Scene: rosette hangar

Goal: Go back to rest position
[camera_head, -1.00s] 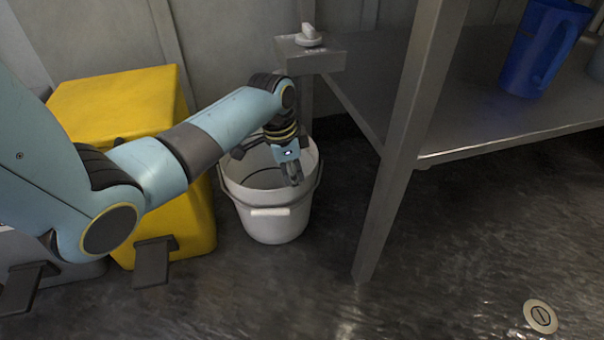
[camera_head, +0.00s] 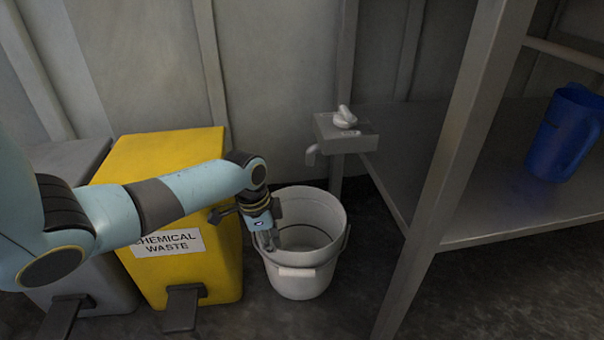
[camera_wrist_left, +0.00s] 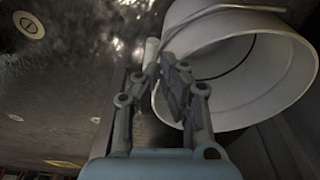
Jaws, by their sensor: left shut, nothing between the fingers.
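My left gripper (camera_head: 267,240) is shut and empty. In the head view it points down at the left side of the white bucket's opening, in front of the yellow bin. In the left wrist view the gripper's fingers (camera_wrist_left: 172,75) are together, with the white bucket (camera_wrist_left: 258,82) close beside and beyond them. The white bucket (camera_head: 303,285) stands upright on the floor, and no contents show in the part of it I can see. My right gripper is not in view.
A yellow chemical waste bin (camera_head: 215,270) and a grey bin (camera_head: 75,155) stand at the left. A tap unit (camera_head: 345,143) with a white knob is above the bucket. A metal shelf (camera_head: 500,215) with a blue jug (camera_head: 565,135) is at the right, its leg near the bucket.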

